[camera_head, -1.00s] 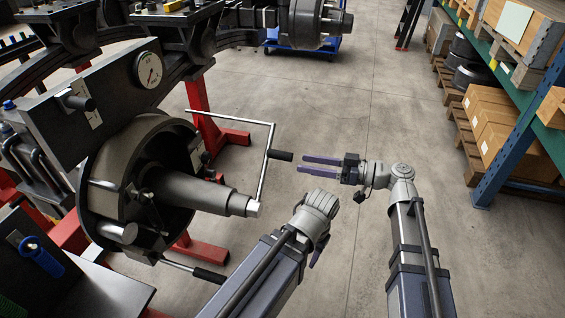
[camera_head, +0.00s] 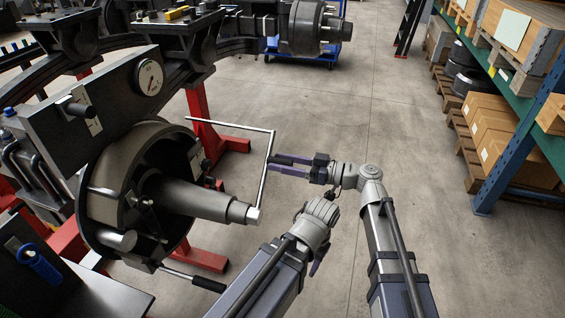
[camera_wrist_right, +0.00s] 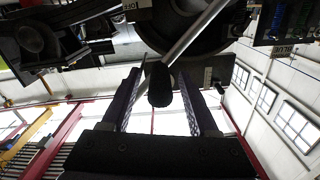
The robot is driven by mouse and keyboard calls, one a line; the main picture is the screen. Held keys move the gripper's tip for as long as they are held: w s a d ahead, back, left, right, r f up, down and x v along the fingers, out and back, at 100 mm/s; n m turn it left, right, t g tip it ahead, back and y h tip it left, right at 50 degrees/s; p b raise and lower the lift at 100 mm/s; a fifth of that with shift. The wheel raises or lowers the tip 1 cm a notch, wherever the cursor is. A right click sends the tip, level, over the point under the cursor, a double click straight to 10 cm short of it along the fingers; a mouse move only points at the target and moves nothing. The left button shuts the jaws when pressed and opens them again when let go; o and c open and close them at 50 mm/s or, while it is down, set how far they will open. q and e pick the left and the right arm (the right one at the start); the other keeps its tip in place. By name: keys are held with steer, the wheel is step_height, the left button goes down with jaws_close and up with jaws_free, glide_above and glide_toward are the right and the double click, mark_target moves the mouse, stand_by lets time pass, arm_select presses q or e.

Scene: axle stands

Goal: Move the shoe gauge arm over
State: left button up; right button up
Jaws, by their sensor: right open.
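The brake drum and axle (camera_head: 140,190) stand at left on red stands (camera_head: 205,125). A second black-handled lever (camera_head: 208,284) sticks out below the drum. Shelving with boxes (camera_head: 500,130) lines the right. The concrete floor between is clear.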

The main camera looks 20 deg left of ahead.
steer(key=shift+c, duration=0.4)
jaws_close()
stand_by(1.0)
